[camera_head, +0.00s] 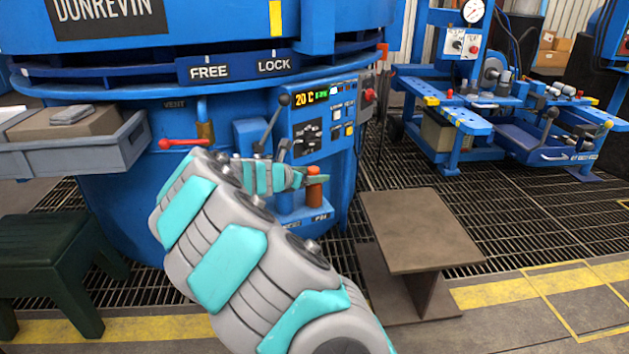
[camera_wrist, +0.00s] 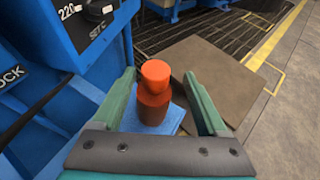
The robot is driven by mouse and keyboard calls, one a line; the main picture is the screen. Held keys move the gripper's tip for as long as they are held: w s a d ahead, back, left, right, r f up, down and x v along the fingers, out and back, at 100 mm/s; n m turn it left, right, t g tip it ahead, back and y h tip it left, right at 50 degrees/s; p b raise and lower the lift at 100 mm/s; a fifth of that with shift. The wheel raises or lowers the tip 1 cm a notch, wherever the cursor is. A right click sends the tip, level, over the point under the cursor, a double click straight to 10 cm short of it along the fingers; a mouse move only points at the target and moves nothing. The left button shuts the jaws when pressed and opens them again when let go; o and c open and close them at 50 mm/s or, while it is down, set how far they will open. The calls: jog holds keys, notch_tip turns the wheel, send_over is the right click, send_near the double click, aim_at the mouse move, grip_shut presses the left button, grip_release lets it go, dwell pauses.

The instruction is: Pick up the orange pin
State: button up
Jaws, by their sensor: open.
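The orange pin (camera_wrist: 155,92) stands upright on a small blue ledge (camera_wrist: 170,122) of the furnace, with a brighter orange knob on top. In the wrist view it is between the two green fingers of my gripper (camera_wrist: 166,98), with a gap visible on each side. In the head view the orange pin (camera_head: 315,185) stands below the control panel, and my gripper (camera_head: 316,177) is at it, partly hidden by my own wrist. My gripper is open and holds nothing.
The blue furnace control panel (camera_head: 323,118) and a black-handled lever (camera_head: 274,122) are close to my gripper. A brown metal stand (camera_head: 420,229) is to the right. A grey tray (camera_head: 90,148) and dark green stool (camera_head: 52,260) are left. Grated floor (camera_head: 500,215) lies open at right.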

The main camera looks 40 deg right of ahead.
jog(key=shift+w+x, duration=0.15)
jog(key=shift+x, duration=1)
jog(key=shift+w+x, duration=0.15)
jog(key=shift+x, duration=1.05)
jog(key=shift+a, duration=0.1)
grip_shut()
